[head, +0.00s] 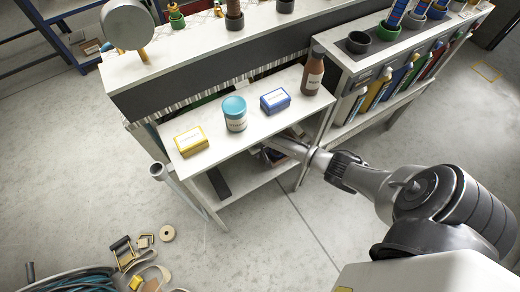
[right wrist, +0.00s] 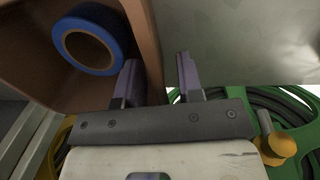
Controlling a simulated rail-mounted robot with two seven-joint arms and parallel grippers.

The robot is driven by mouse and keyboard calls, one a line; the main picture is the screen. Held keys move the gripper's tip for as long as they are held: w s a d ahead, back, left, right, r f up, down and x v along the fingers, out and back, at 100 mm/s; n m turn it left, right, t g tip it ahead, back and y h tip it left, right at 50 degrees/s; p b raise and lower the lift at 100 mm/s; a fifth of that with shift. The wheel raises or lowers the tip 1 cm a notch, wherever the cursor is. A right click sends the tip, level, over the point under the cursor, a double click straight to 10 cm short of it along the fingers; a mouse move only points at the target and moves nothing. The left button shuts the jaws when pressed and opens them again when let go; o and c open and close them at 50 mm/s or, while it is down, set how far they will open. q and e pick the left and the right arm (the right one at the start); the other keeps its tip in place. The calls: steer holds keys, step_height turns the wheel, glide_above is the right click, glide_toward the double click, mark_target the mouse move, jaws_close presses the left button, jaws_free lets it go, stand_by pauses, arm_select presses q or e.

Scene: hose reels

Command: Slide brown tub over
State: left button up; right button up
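The brown tub (right wrist: 38,72) fills the upper left of the right wrist view, with a blue tape roll (right wrist: 88,40) inside it. My right gripper (right wrist: 158,62) is open at the tub's side wall. One finger is on the inner side of the wall and the other is outside, with a visible gap between the wall and the outer finger. In the head view my right arm reaches under the upper white shelf, and the shelf hides most of the tub and the gripper (head: 268,152). My left gripper is not in view.
On the upper shelf (head: 240,152) stand a yellow box (head: 191,141), a teal-lidded jar (head: 235,114), a blue box (head: 275,101) and a brown bottle (head: 313,72). Green hose reels (right wrist: 225,132) lie beyond the gripper. Loose parts and a hose (head: 85,280) lie on the floor.

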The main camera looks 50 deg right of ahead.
steer(key=shift+f, duration=0.3)
jaws_close()
stand_by(0.4)
